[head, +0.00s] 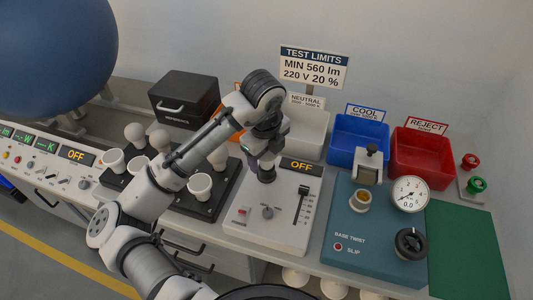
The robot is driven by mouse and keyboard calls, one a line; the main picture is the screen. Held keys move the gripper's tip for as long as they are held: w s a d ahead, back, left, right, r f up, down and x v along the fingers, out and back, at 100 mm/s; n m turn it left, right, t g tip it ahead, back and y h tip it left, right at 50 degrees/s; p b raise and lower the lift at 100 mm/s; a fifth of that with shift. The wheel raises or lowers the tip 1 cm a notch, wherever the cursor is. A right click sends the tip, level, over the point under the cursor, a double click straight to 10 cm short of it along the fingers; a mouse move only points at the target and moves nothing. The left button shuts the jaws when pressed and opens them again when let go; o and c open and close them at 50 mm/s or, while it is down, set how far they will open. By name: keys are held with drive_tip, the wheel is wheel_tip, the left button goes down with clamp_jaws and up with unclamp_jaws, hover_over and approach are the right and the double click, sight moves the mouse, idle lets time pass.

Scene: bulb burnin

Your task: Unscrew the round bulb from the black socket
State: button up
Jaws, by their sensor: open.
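The black socket (266,175) stands on a white panel (250,218) with a slider, a red button and a knob. My gripper (266,156) points down right above the socket, with its jaws open. The gripper hides most of what is between it and the socket. I cannot clearly make out a round bulb there, nor tell whether the jaws touch one. An OFF display (300,166) is beside the gripper.
A dark rack (208,210) with white cups and bulbs is left of the panel. A blue bin (345,152), a red bin (420,172) and a white bin (313,140) stand behind. A teal twist tester (365,240) with gauge is right. A green mat (465,245) is clear.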

drive_tip(key=c, duration=0.9)
drive_tip(key=shift+o, duration=0.2)
drive_tip(key=n+p, duration=0.1)
drive_tip(key=n, duration=0.1)
drive_tip(key=shift+r+n+y, duration=0.1)
drive_tip(key=shift+n+y, duration=0.2)
drive_tip(key=shift+s+r+n+p, duration=0.1)
drive_tip(key=shift+r+n+p, duration=0.1)
drive_tip(key=shift+n+p, duration=1)
drive_tip(key=n+y+p, duration=0.1)
drive_tip(key=n+p, duration=0.4)
drive_tip(key=shift+g, duration=0.3)
drive_tip(key=shift+a+f+n+b, duration=0.1)
drive_tip(key=shift+f+n+b, duration=0.25)
drive_tip(key=shift+n, duration=0.95)
drive_tip(key=n+g, duration=0.1)
drive_tip(key=n, duration=0.3)
drive_tip(key=shift+s+n+y, duration=0.15)
drive_tip(key=shift+n+y, duration=0.25)
drive_tip(key=n+g, duration=0.1)
drive_tip(key=n, duration=0.4)
